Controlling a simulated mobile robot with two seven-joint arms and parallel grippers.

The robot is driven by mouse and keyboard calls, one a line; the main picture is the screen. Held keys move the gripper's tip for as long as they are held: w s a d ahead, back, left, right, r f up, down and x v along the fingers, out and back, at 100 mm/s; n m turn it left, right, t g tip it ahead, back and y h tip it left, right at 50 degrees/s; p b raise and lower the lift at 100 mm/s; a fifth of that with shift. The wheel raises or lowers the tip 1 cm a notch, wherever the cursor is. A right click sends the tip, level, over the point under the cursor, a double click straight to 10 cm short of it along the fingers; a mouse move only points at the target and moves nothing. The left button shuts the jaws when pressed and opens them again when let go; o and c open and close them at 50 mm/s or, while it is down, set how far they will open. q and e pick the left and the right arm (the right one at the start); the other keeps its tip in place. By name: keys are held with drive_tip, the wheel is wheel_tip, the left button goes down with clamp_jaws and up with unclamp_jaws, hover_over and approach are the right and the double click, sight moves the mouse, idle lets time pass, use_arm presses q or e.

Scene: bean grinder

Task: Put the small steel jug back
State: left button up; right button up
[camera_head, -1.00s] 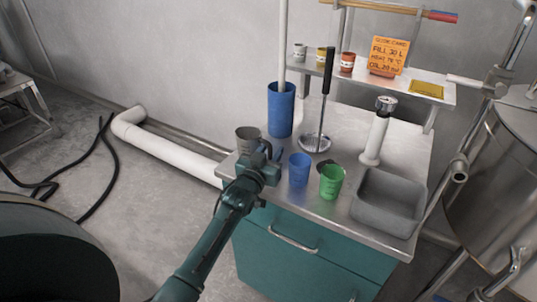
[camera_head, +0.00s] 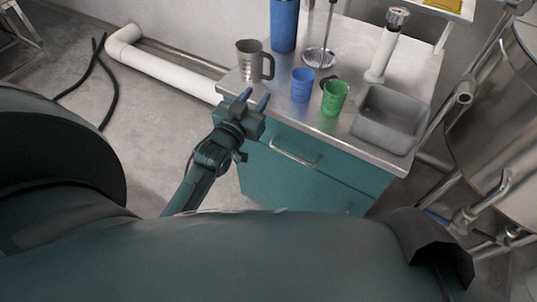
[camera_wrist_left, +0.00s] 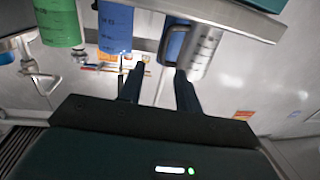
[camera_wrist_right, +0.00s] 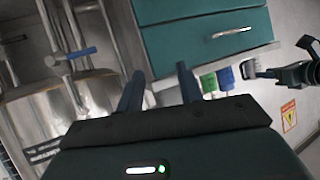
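The small steel jug (camera_head: 247,64) stands upright on the left front part of the steel counter (camera_head: 330,130), its dark handle facing right. My left gripper (camera_head: 255,99) is open and empty in front of the counter edge, apart from the jug. In the left wrist view the picture is upside down: the jug (camera_wrist_left: 208,48) and its handle lie beyond the two spread fingers (camera_wrist_left: 159,84). My right gripper (camera_wrist_right: 160,88) is open and empty, away from the counter; it is not seen in the head view.
A blue cup (camera_head: 302,86), a green cup (camera_head: 334,97), a tall blue container (camera_head: 284,25), a strainer tool (camera_head: 319,57), a white-and-steel cylinder (camera_head: 384,52) and a grey bin (camera_head: 390,118) share the counter. A steel tank (camera_head: 500,110) stands right.

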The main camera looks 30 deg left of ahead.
use_arm(q)
drive_tip(key=s+d+f+m+g+h, duration=0.1)
drive_tip(key=s+d+f+g+h, duration=0.1)
drive_tip(key=s+d+f, duration=0.3)
drive_tip(key=s+d+f+m+g+h, duration=0.2)
drive_tip(key=s+d+f+g+h, duration=0.1)
drive_tip(key=s+d, duration=0.7)
drive_tip(key=s+f+g, duration=0.1)
drive_tip(key=s, duration=0.2)
drive_tip(key=shift+f, duration=0.35)
drive_tip(key=shift+a, duration=0.1)
